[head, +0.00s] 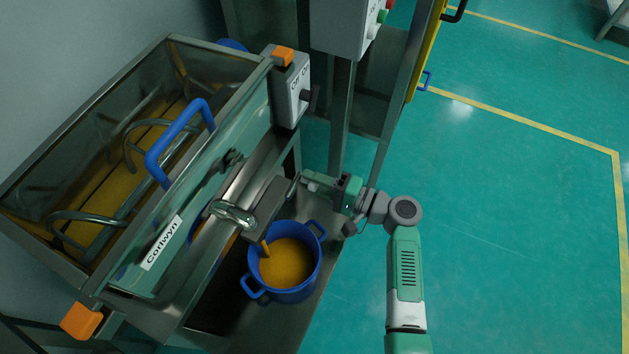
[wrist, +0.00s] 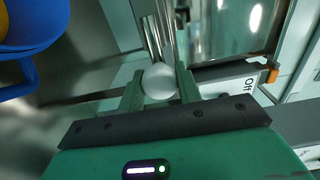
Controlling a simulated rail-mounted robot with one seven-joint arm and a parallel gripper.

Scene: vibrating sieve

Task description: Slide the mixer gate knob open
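The mixer (head: 200,165) is a long steel trough with orange product and curved paddles inside. Its gate (head: 266,208) is a grey plate low on its front side, above the blue pot. The gate knob (wrist: 158,82) is a round metal ball at the end of a rod in the wrist view. My gripper (wrist: 160,88) has one finger on each side of the knob, both seeming to touch it. In the head view my gripper (head: 298,180) is at the gate's right end, where the knob is mostly hidden.
A blue two-handled pot (head: 284,262) with orange contents stands on a steel shelf under the outlet. A control box (head: 291,90) with a black switch is fixed on the mixer's end. A steel post (head: 342,120) stands behind my gripper. Open green floor (head: 510,200) lies to the right.

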